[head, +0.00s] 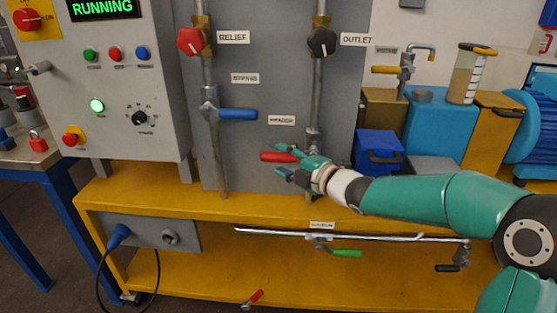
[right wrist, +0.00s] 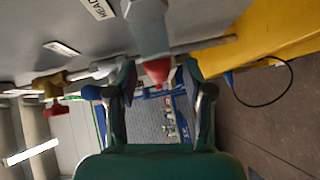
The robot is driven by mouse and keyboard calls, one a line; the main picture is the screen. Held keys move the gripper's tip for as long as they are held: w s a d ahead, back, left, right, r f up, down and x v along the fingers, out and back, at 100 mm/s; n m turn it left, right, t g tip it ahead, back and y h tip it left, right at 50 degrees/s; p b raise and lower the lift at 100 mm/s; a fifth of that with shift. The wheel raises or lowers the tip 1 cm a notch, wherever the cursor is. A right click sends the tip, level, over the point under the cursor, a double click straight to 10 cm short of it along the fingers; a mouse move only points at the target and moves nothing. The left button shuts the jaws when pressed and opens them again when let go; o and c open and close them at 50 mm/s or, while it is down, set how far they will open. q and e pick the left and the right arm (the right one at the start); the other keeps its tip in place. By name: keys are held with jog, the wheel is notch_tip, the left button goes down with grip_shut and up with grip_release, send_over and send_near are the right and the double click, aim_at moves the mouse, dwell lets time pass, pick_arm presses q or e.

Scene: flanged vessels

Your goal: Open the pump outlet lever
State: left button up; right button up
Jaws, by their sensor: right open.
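A red lever (head: 278,157) sticks out to the left from a valve on the right-hand pipe, below a label (head: 282,120) that seems to read "HEADER". My right gripper (head: 283,162) is open beside this lever. In the right wrist view the lever's red end (right wrist: 157,70) shows between the two spread fingers (right wrist: 159,84), below a grey valve body (right wrist: 148,28). I cannot tell whether the fingers touch it. No readable label says pump outlet; a black knob (head: 321,41) sits beside the "OUTLET" label (head: 356,40). My left gripper is out of view.
A blue lever (head: 238,114) points right on the left pipe, below a red relief knob (head: 193,41). A green lever (head: 347,253) hangs on a low horizontal pipe. A control panel (head: 115,85) stands left. Blue and yellow equipment (head: 378,150) stands right, behind my arm.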

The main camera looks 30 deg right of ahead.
jog(key=shift+x, duration=1.2)
grip_shut()
